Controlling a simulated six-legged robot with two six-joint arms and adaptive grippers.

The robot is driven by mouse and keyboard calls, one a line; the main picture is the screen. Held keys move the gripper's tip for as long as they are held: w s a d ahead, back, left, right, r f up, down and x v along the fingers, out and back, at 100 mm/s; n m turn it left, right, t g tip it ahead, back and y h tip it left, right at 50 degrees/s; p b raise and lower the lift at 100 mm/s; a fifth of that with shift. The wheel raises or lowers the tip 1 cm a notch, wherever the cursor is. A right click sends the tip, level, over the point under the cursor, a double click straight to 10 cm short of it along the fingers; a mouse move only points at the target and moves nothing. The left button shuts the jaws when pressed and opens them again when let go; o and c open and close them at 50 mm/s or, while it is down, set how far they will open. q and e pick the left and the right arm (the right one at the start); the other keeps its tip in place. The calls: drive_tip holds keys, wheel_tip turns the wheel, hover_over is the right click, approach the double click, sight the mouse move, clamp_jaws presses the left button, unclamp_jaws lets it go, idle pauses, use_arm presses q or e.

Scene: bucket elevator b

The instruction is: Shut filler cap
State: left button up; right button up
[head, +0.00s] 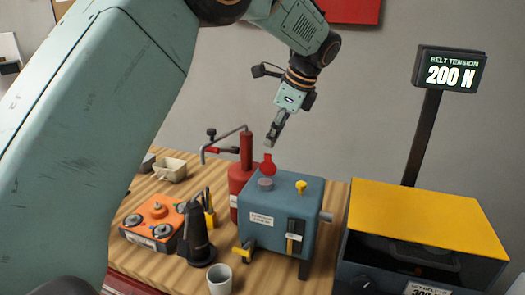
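The blue gearbox-like housing (283,213) stands on the wooden bench, with a pale label and a dark sight strip on its front. On its top left is a short grey filler neck (265,184). A red cap (268,166) stands up at the back of this neck, apparently tilted open. My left gripper (269,145) hangs above the cap, pointing down, with a small gap between fingertips and cap. Its fingers show as one narrow shape, so their opening cannot be told. It holds nothing visible. My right gripper is not in view.
A yellow knob (301,187) rises from the housing's top right. A red cylinder (240,178) stands close behind left. An orange box (153,221), a black oil can (197,238) and a white mug (220,278) are left. A yellow-topped cabinet (430,215) and tension display (450,69) are right.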

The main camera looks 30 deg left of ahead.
sight(270, 155)
use_arm(q)
drive_tip(key=f, duration=0.3)
drive_tip(key=shift+w+d+f, duration=0.2)
drive_tip(key=shift+w+f, duration=0.05)
drive_tip(key=shift+f, duration=0.1)
drive_tip(key=a+f, duration=0.2)
drive_tip(key=shift+s+a+f, duration=0.15)
drive_tip(key=shift+a, duration=0.15)
drive_tip(key=shift+d, duration=0.35)
drive_tip(key=shift+w+d, duration=0.2)
drive_tip(key=shift+d, duration=0.15)
drive_tip(key=shift+c, duration=1.2)
drive_tip(key=shift+s+a, duration=0.15)
drive_tip(key=shift+a, duration=0.4)
clamp_jaws()
drive_tip(key=shift+d, duration=0.1)
